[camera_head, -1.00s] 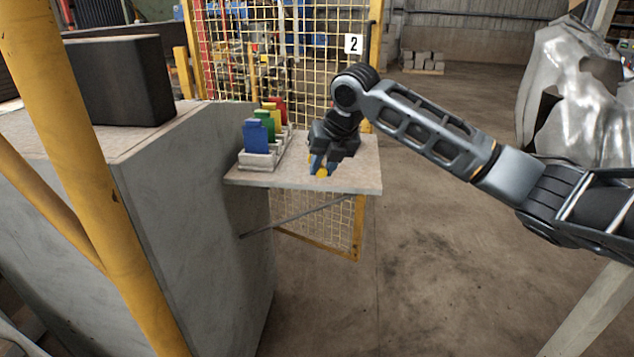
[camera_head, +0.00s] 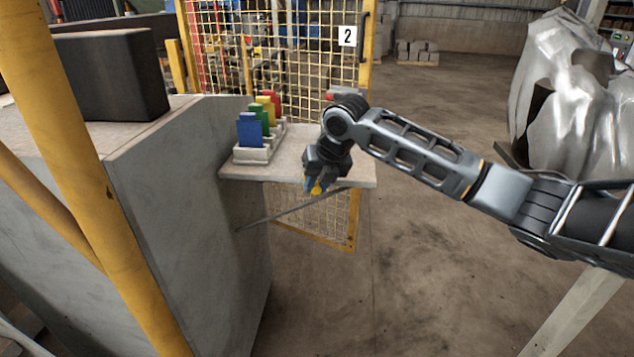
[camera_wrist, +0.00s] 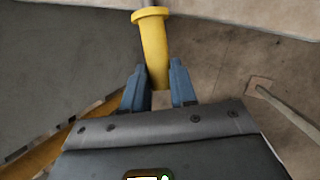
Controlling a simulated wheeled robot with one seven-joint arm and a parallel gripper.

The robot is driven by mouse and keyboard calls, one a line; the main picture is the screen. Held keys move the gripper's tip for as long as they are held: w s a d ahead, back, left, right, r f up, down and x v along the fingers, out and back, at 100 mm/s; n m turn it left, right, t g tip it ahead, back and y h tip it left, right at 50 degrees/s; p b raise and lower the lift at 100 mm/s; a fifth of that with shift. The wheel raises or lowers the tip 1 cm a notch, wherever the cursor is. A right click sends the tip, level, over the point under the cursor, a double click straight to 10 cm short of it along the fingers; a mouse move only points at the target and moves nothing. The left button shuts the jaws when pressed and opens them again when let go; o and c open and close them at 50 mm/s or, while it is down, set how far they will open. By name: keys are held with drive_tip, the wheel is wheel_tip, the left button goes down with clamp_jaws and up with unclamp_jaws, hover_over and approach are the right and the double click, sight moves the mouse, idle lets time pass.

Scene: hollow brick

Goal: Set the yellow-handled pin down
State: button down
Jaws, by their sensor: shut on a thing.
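My gripper (camera_head: 314,184) is shut on the yellow-handled pin (camera_head: 317,188), with its blue fingers on either side of the handle. In the head view the gripper overlaps the front edge of the grey shelf (camera_head: 355,174). I cannot tell its exact distance from that edge.
A pale rack with upright blue (camera_head: 250,131), green, yellow and red plates stands on the shelf's left part. The shelf's right part looks bare. A grey block wall (camera_head: 190,220) stands left, a yellow mesh fence (camera_head: 300,60) behind, and a yellow post (camera_head: 90,180) nearer.

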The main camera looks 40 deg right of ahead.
drive_tip(key=shift+f, duration=0.4)
drive_tip(key=c, duration=0.9)
unclamp_jaws()
drive_tip(key=shift+r, duration=0.1)
